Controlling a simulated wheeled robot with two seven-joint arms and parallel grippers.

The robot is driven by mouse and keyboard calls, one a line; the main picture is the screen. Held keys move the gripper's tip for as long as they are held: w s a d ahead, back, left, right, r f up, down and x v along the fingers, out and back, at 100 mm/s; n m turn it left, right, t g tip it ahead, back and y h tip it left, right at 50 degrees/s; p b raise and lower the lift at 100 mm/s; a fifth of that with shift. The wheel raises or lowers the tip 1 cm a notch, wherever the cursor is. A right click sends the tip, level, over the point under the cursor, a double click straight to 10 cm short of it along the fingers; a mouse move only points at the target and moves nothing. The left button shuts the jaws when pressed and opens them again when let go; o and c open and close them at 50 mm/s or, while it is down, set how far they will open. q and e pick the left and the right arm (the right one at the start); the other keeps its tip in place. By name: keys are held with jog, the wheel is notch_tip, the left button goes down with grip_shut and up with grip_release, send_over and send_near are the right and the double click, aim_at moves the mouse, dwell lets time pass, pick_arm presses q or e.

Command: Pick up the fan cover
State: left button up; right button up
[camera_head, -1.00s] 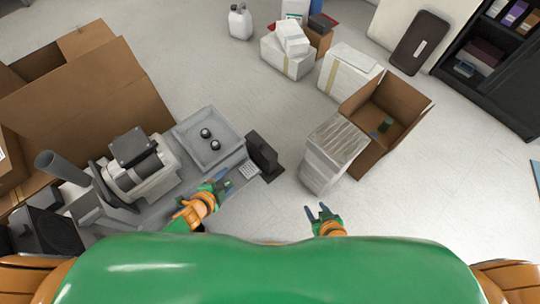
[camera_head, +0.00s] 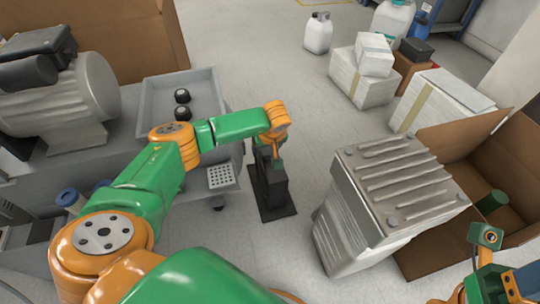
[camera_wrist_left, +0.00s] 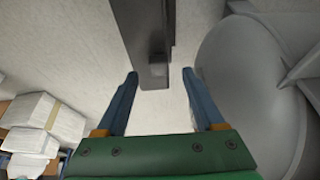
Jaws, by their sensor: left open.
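My left gripper (camera_head: 276,150) hangs over a dark upright piece (camera_head: 270,188), which stands on a flat dark base beside the grey cart. In the left wrist view my left gripper (camera_wrist_left: 160,76) is open and empty, with a dark grey plate-like part (camera_wrist_left: 150,40) ahead of and between its blue fingertips. Whether the fingers straddle it in depth is unclear. I cannot tell for sure which piece is the fan cover. My right gripper (camera_head: 474,262) is at the lower right edge, partly cut off; its jaw state is unclear.
The cart carries a grey tray (camera_head: 150,108) with two black round parts and a grey motor (camera_head: 65,105). A ridged grey block (camera_head: 365,215) and an open cardboard box (camera_head: 430,255) stand at right. A large rounded grey surface (camera_wrist_left: 250,90) lies close to the right finger.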

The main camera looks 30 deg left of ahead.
pick_arm(q)
jog(key=x, duration=0.2)
jog(key=shift+f+b, duration=0.3)
jog(key=shift+f, duration=0.05)
jog(key=shift+r, duration=0.2)
grip_shut()
dwell(0.9)
